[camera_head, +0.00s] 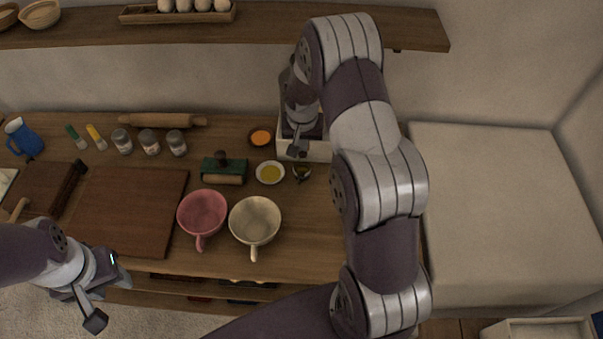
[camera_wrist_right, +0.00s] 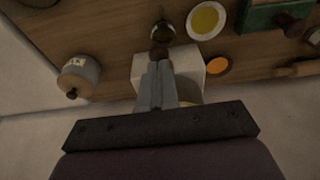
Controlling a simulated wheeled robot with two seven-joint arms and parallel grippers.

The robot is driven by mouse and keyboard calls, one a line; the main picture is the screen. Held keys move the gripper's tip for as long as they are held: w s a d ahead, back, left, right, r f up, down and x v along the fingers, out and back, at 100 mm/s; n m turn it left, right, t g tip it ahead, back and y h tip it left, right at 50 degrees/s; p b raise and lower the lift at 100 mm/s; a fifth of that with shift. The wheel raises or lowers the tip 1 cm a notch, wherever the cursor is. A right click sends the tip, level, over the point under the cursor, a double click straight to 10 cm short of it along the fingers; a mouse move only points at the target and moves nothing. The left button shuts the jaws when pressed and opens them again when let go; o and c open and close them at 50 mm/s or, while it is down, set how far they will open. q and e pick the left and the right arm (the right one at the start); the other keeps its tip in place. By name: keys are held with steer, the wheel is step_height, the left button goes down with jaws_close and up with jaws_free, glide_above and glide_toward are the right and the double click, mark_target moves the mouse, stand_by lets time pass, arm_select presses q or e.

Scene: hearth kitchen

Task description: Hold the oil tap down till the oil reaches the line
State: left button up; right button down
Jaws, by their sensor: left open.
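The oil dispenser is a pale block (camera_head: 317,150) at the back of the counter, largely hidden under my right arm; it also shows in the right wrist view (camera_wrist_right: 188,72). My right gripper (camera_wrist_right: 157,68) is over it with fingers together, tips at a dark brown tap (camera_wrist_right: 160,53). I cannot tell whether they press it down. A small glass vessel (camera_head: 302,173) stands just in front of the block, below the tap; the wrist view shows it (camera_wrist_right: 162,33) with something olive inside. Its line and oil level are too small to read. My left gripper (camera_head: 108,297) is open and empty near the counter's front edge.
A white dish of yellow oil (camera_head: 270,173) and an orange bowl (camera_head: 261,137) lie left of the glass. A pink cup (camera_head: 202,211), a cream cup (camera_head: 254,219) and a green-topped block (camera_head: 223,169) stand nearby. A lidded jar (camera_wrist_right: 78,77) shows in the wrist view.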

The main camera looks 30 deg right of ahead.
steer(key=shift+f+b, duration=1.15)
steer(key=shift+f, duration=0.5)
step_height(320, 180, up, 8)
steer(key=p, duration=0.5)
steer(key=shift+f+p, duration=0.2)
steer(key=shift+p, duration=0.15)
steer(key=shift+s+f, duration=0.1)
steer(key=shift+f, duration=0.1)
